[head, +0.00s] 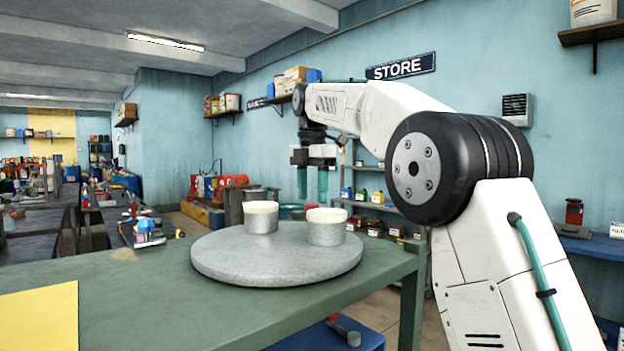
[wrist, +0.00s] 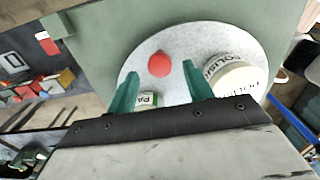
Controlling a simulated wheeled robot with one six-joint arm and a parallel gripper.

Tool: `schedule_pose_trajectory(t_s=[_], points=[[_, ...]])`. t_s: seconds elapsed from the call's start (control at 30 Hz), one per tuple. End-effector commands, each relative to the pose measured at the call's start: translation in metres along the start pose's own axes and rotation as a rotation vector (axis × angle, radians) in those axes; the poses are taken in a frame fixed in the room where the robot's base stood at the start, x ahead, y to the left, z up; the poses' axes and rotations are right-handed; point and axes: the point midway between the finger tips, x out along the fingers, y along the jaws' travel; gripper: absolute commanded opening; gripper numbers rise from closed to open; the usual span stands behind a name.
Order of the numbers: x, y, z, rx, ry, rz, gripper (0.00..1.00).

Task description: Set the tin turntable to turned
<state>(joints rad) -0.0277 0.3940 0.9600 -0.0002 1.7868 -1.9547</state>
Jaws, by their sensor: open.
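The tin turntable (head: 275,270) is a round speckled grey disc on the green table. Two pale-topped metal tins stand on it, a left tin (head: 261,217) and a right tin (head: 327,227). In the wrist view the turntable (wrist: 180,45) carries a red round knob (wrist: 159,64), a large tin lettered POLISH (wrist: 236,76), and a second label starting "PA" (wrist: 148,100), mostly hidden by my gripper. My gripper (head: 312,184) points down with teal fingers, above the far side of the turntable. It is open and empty; the knob appears between its fingers (wrist: 161,85).
The green table (head: 150,300) has free room left of and in front of the turntable. A yellow sheet (head: 38,318) lies at its near left corner. Shelves with small containers (head: 375,197) stand beyond the table. Blue drawers or a bin (head: 335,337) show below it.

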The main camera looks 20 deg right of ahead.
Motion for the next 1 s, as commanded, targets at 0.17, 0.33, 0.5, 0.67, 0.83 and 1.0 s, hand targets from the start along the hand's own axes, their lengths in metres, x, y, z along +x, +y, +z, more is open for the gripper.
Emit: schedule_pose_trajectory(t_s=[0.17,0.33,0.5,0.67,0.83,1.0], points=[[-0.03,0.001,0.001,0.0,-0.001,0.003,0.51],[-0.048,0.001,0.001,0.0,-0.001,0.002,0.51],[-0.056,0.0,0.0,0.0,-0.001,0.001,0.51],[-0.056,0.0,0.0,0.0,0.0,0.0,0.51],[-0.056,0.0,0.0,0.0,0.0,0.0,0.51],[-0.056,0.0,0.001,0.001,0.0,0.001,0.51]])
